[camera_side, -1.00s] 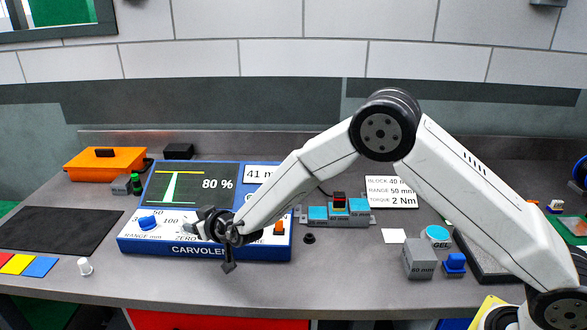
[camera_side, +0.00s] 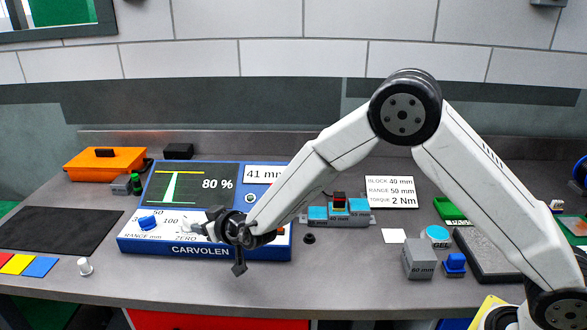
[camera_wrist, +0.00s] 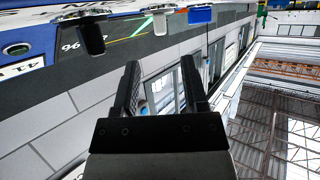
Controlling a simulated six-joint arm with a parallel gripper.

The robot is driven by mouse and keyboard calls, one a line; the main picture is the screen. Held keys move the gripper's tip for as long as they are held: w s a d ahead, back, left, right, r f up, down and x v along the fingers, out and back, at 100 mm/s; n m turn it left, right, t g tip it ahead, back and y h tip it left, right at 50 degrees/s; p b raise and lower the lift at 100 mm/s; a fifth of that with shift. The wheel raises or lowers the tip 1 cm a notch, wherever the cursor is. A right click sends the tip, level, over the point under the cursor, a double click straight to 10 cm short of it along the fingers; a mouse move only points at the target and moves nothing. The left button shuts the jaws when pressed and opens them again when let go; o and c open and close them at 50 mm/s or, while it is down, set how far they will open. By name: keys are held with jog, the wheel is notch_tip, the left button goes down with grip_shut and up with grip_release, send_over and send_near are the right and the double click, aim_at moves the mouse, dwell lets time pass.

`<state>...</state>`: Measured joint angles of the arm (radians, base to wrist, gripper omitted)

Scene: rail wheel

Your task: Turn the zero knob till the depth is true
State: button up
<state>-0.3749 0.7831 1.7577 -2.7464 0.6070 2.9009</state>
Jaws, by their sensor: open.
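A pale knob (camera_side: 189,225), above the ZERO label, shows just left of my gripper (camera_side: 212,226). A white knob, likely the same one, shows in the wrist view (camera_wrist: 160,22). My gripper is open and empty, its fingers (camera_wrist: 160,72) apart from the knob. The arm hides part of the panel. The blue RANGE knob (camera_side: 148,222) is further left.
A card (camera_side: 390,192) reads block 40 mm, range 50 mm, torque 2 Nm. The bench front is mostly clear.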

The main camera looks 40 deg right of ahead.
jog(key=shift+w+d+r+h, duration=0.3)
jog(key=shift+w, duration=0.05)
jog(key=w+d+r+h, duration=0.1)
jog(key=w+d+r+m+h, duration=0.1)
jog(key=d+h, duration=0.1)
jog(key=w+d+r+m+h, duration=0.1)
jog(key=w+d+h, duration=0.1)
jog(key=shift+d, duration=0.2)
jog(key=g, duration=0.1)
jog(key=d+m+g+h, duration=0.1)
jog(key=d+g+h, duration=0.1)
jog(key=shift+w+d+r+m+g, duration=0.15)
jog(key=shift+w+m+g, duration=0.15)
jog(key=shift+g, duration=0.1)
jog(key=shift+s+a+g, duration=0.15)
jog(key=shift+a+g, duration=0.1)
jog(key=shift+g, duration=0.65)
jog(key=shift+s+a+f+n+g+y, duration=0.1)
jog(key=shift+a+f+n+g+y, duration=0.1)
jog(key=shift+a+g+y, duration=0.25)
jog(key=shift+a+f+n+g+y, duration=0.1)
jog(key=shift+a+n+g+y, duration=0.1)
jog(key=shift+a+g+y, duration=0.2)
jog(key=a+r+n+g+y, duration=0.1)
jog(key=a+r+n+y, duration=0.1)
jog(key=a+y, duration=0.2)
jog(key=shift+a+n+g+y, duration=0.35)
jog(key=shift+a+n, duration=0.05)
jog(key=shift+a, duration=1.05)
jog(key=shift+f, duration=0.15)
